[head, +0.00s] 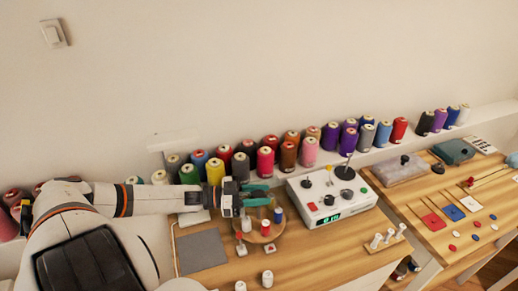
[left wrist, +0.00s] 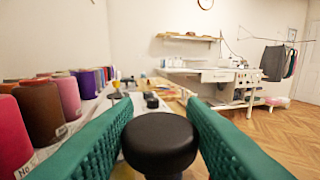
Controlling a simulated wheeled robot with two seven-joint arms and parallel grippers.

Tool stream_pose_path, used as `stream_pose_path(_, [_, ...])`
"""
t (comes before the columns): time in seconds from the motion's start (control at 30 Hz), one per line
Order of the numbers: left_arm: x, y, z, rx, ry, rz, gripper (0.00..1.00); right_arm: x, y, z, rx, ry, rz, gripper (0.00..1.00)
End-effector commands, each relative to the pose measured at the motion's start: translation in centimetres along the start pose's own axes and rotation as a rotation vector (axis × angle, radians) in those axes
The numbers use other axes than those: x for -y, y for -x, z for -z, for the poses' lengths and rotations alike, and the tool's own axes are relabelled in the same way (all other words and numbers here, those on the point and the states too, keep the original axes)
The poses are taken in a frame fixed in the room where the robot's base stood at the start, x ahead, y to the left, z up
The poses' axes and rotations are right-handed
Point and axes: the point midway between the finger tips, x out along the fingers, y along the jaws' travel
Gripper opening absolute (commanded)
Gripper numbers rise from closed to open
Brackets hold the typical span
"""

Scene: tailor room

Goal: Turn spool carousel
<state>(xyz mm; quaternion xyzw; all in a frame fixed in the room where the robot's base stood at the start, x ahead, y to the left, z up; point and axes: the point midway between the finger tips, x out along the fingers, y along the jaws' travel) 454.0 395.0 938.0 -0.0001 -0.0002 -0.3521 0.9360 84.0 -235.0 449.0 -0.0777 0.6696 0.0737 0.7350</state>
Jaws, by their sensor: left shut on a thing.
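The spool carousel (head: 262,238), a round wooden disc with small red, blue and white spools on it, stands on the wooden table left of the white machine. My left gripper (head: 257,196) is right above the carousel, with teal fingers pointing right. In the left wrist view, a round black knob (left wrist: 160,144) sits between the two green fingers, and the gripper is shut on it. The gripper and arm cover part of the carousel's back side. My right gripper is not in view.
A white control box (head: 331,196) with knobs and a green display stands close on the right. A row of large thread cones (head: 265,161) lines the wall behind. A grey mat (head: 202,250) lies to the left. Small spools (head: 267,279) stand in front.

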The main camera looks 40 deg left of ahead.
Motion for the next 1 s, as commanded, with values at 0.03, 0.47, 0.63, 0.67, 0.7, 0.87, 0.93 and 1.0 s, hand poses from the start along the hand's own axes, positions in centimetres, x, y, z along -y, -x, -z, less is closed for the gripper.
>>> stream_pose_path(0.03, [0.0,0.0,0.1,-0.003,0.000,0.000,0.00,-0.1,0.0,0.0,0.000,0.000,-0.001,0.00])
stream_pose_path(0.47, [0.0,0.0,0.1,-0.001,0.000,-0.001,0.59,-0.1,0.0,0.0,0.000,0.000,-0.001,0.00])
stream_pose_path(0.63, [0.0,0.3,0.1,-0.002,0.001,-0.001,0.59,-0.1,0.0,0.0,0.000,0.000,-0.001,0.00])
stream_pose_path(0.67, [0.0,0.5,0.1,-0.003,0.001,-0.002,0.59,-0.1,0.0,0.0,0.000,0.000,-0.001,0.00])
stream_pose_path(0.7, [0.0,0.9,0.2,-0.004,0.002,-0.002,0.59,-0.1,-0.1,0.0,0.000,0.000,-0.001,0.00])
stream_pose_path(0.87, [0.1,3.6,0.3,-0.010,0.003,-0.001,0.59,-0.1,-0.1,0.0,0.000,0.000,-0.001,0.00])
stream_pose_path(0.93, [0.1,5.0,0.2,-0.009,0.003,-0.001,0.59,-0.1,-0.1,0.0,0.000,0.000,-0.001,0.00])
stream_pose_path(1.0, [0.1,6.6,0.2,-0.009,0.003,-0.001,0.59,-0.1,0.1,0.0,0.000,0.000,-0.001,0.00])
